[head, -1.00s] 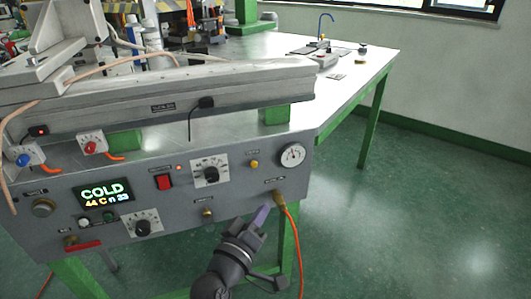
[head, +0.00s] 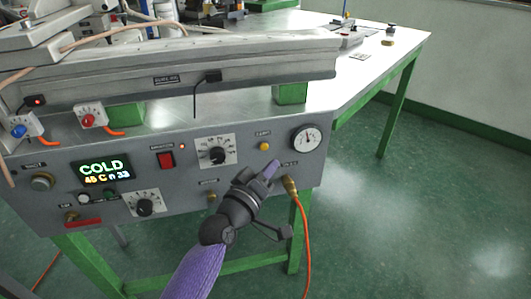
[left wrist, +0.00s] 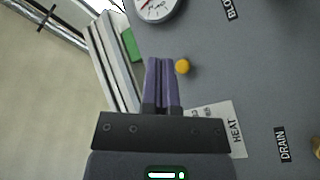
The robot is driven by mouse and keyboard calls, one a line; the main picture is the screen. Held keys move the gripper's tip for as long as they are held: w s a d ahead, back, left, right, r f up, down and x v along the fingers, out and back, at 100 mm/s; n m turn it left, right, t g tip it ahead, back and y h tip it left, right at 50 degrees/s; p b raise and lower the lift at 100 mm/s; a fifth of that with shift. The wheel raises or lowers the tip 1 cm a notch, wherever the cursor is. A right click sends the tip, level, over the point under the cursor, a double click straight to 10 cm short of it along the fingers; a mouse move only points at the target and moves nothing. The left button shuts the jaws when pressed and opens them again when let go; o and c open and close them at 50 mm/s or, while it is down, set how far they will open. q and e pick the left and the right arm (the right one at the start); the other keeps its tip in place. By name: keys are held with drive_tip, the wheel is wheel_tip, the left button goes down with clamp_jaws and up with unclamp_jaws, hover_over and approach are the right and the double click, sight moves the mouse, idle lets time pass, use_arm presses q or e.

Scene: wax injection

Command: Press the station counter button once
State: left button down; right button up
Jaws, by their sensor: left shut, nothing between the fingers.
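A small round yellow button (head: 264,146) sits on the grey front panel of the station, left of the round gauge, under a label too small to read. It also shows in the left wrist view (left wrist: 182,66), just right of my fingertips. My left gripper (head: 273,168) has its purple fingers shut and empty, pointing at the panel. In the head view its tips appear slightly below and right of the button, apart from it. The panel's display (head: 105,172) reads COLD with a smaller line that looks like 45 C n 33. My right gripper is out of view.
The gauge (head: 306,139), a dial knob (head: 217,154), a red switch (head: 166,160) and a brass fitting (head: 290,185) with an orange hose (head: 306,240) are near the button on the panel. Open floor lies to the right.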

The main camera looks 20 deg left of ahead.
sight(264, 147)
use_arm(q)
drive_tip(key=w+a, duration=0.1)
drive_tip(key=w+a+b, duration=0.1)
drive_tip(key=w, duration=0.1)
drive_tip(key=shift+s, duration=0.1)
idle(0.4)
idle(1.0)
idle(0.6)
drive_tip(key=shift+w+a+b, duration=0.25)
drive_tip(key=shift+w+b, duration=0.1)
drive_tip(key=shift+b, duration=0.05)
